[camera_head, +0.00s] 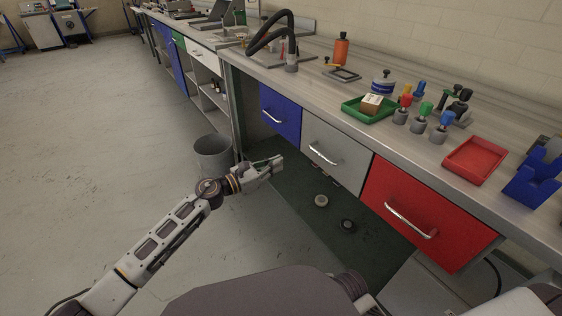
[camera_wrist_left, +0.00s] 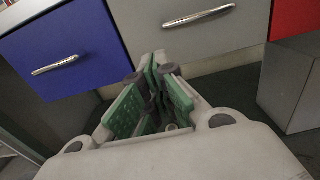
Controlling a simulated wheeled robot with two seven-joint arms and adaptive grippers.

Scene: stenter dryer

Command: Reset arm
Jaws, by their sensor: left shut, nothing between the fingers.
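My left arm comes in from the lower left in the head view and reaches toward the drawers. Its gripper (camera_head: 276,161) is shut and empty, in front of and below the blue drawer (camera_head: 281,112). In the left wrist view the green-padded fingers (camera_wrist_left: 152,92) point at the drawer fronts, near the gap between the blue drawer (camera_wrist_left: 65,50) and the grey drawer (camera_wrist_left: 200,30). I see no contact with either handle. My right gripper is not in view.
The workbench (camera_head: 330,95) carries a green tray (camera_head: 352,108), a red tray (camera_head: 475,165) and several coloured knobs. A red drawer (camera_head: 420,212) is at the right. A grey bin (camera_head: 213,155) stands near my left gripper. Open floor (camera_head: 90,130) lies to the left.

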